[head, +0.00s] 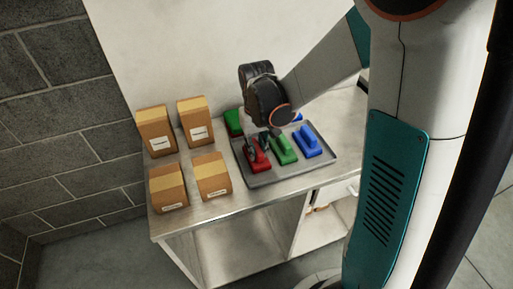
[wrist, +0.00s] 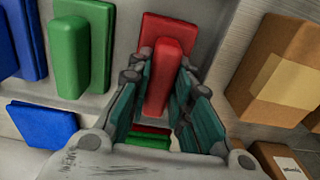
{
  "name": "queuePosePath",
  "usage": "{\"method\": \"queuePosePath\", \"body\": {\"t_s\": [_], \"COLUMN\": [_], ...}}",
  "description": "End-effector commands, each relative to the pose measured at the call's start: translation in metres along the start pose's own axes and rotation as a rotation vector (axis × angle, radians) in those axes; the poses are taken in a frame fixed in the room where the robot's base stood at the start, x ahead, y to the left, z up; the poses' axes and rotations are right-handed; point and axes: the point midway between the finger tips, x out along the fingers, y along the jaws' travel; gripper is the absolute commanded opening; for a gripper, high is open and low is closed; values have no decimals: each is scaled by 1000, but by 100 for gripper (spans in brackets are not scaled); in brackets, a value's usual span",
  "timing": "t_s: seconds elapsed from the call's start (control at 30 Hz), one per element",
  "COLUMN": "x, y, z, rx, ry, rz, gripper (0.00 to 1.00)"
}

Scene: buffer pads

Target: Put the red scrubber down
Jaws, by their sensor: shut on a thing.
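The red scrubber (head: 260,163) is at the front left of the grey tray (head: 262,182) in the head view. In the wrist view the red scrubber (wrist: 166,37) sits between the fingers of my gripper (wrist: 163,75). My gripper (head: 257,146) is shut on its raised handle, from above. The scrubber looks level and at or very near the tray's surface; I cannot tell whether it touches. The fingers hide part of its handle.
A green scrubber (head: 284,150) and a blue scrubber (head: 308,141) stand to the right in the tray. Another green item (head: 233,121) is behind, partly hidden. Several brown packages (head: 211,176) stand left of the tray. A wall is behind the metal table (head: 190,221).

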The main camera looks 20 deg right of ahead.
Motion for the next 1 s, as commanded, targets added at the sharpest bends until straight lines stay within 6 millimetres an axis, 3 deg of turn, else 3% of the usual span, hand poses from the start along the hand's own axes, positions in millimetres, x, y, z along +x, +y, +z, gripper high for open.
{"method": "queuePosePath", "body": {"t_s": [0.07, 0.1, 0.17, 0.63, 0.77, 1.0], "x": [3, 3, 2, -3, -23, -74], "y": [0, 0, 0, 0, 0, 0], "z": [0, 0, 0, 0, 0, 1], "rx": [0, 0, 0, 0, 0, 0], "ry": [0, 0, 0, 0, 0, 0], "rz": [0, 0, 0, 0, 0, 0], "gripper": [0, 26, 40, 40, 40, 40]}}
